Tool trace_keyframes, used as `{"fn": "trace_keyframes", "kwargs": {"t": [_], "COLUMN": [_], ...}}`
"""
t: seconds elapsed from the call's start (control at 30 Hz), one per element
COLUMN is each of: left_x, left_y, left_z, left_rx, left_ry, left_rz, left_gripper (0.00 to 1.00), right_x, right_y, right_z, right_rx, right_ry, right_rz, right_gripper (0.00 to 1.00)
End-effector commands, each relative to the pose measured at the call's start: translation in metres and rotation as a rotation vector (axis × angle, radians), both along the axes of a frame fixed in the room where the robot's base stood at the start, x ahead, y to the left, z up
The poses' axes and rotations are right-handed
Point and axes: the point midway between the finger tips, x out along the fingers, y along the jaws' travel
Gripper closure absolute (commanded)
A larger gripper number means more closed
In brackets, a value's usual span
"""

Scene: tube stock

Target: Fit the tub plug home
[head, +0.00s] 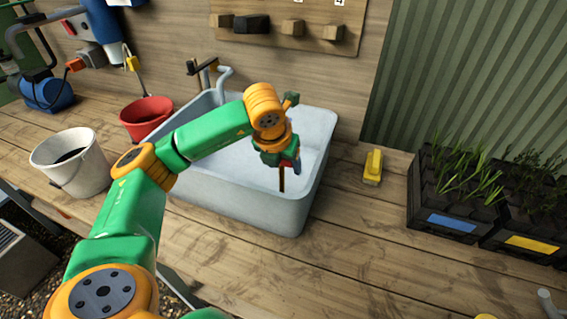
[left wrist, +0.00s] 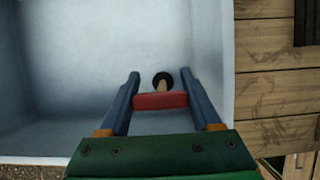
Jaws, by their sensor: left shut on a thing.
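The pale blue-grey tub (head: 232,203) stands on the wooden bench. My left gripper (head: 288,161) is over the tub's right part, pointing down. In the left wrist view, its two blue fingers (left wrist: 160,76) are shut on a red crosspiece (left wrist: 160,100), the handle of the tub plug. A wooden stem (head: 281,180) runs down from it. In the left wrist view, a black round shape (left wrist: 163,78) shows around the stem's far end. I cannot tell whether it is the plug's disc or the drain hole. The stem's lower end is hidden behind the tub's near rim in the head view.
A red bucket (head: 146,113) and a white bucket (head: 86,176) stand left of the tub. A yellow object (head: 373,167) lies to its right, with black plant trays (head: 452,208) further right. The bench in front of the tub is clear. A tap (head: 222,76) stands behind.

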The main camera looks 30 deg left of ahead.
Motion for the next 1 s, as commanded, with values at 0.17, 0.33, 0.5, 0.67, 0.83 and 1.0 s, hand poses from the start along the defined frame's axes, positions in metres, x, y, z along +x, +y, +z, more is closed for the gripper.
{"fn": "trace_keyframes", "kwargs": {"t": [0.17, 0.33, 0.5, 0.67, 0.83, 1.0], "left_x": [0.0, 0.0, 0.0, -0.01, -0.022, -0.027], "left_y": [0.0, 0.0, 0.0, -0.003, -0.006, -0.007], "left_z": [0.0, 0.0, 0.001, 0.025, 0.056, 0.066], "left_rx": [0.0, 0.0, 0.0, 0.0, 0.0, -0.001], "left_ry": [-0.001, -0.001, 0.0, -0.007, -0.004, -0.001], "left_rz": [0.0, 0.0, 0.0, -0.002, -0.002, 0.0], "left_gripper": [0.14, 0.01, 0.01, 0.01, 0.01, 0.01], "right_x": [0.0, 0.0, 0.0, 0.0, 0.0, 0.0], "right_y": [0.0, 0.0, 0.0, 0.0, 0.0, 0.0], "right_z": [0.0, 0.0, 0.0, -0.006, -0.008, -0.008], "right_rx": [0.0, 0.0, 0.0, 0.0, 0.0, 0.0], "right_ry": [0.0, 0.0, 0.0, 0.0, 0.0, 0.0], "right_rz": [0.0, 0.0, 0.0, 0.0, 0.0, 0.0], "right_gripper": [0.61, 0.61, 0.61, 0.61, 0.61, 0.61]}}
